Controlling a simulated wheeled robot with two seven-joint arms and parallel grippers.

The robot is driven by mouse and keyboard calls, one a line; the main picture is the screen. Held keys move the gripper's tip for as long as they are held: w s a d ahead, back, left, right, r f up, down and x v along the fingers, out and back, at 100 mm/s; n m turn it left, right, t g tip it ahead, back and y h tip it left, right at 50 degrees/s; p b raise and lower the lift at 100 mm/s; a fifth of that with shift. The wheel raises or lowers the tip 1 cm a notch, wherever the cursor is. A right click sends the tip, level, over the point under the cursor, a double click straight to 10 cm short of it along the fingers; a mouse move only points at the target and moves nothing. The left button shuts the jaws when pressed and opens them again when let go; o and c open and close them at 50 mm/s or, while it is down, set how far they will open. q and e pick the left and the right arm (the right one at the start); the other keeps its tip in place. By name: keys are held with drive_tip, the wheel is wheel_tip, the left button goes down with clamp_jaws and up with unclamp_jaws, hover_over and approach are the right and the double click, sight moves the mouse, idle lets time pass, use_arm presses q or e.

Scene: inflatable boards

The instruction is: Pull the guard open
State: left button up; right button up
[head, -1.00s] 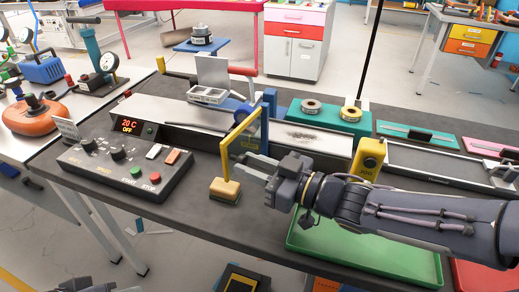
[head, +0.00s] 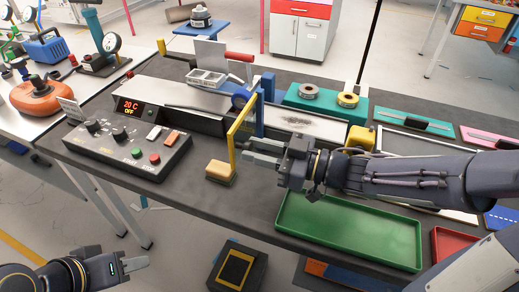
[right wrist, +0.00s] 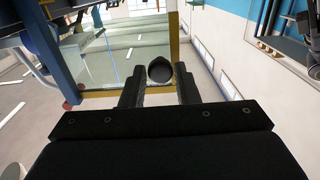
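The guard (head: 233,147) is a clear panel in a yellow frame beside a blue post. It stands out over the dark bench in front of the long grey machine (head: 192,103). My right gripper (head: 250,151) is at its yellow front bar. In the right wrist view, a round black handle (right wrist: 160,70) sits between the two fingers of my right gripper (right wrist: 160,92), close to both, and the guard's yellow bar (right wrist: 174,38) is just beyond. The fingers look shut on the handle. My left gripper (head: 130,264) is low at the left, away from the bench; its finger gap is unclear.
A tan block (head: 220,171) lies just below the guard. A green tray (head: 350,232) lies on the bench under my right arm. A yellow box (head: 360,138) is close behind that arm.

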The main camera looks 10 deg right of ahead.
drive_tip(key=o, duration=0.3)
drive_tip(key=shift+o, duration=0.2)
drive_tip(key=v, duration=0.7)
drive_tip(key=shift+s+d+p, duration=0.2)
drive_tip(key=shift+d+p, duration=0.1)
drive_tip(key=shift+d, duration=0.05)
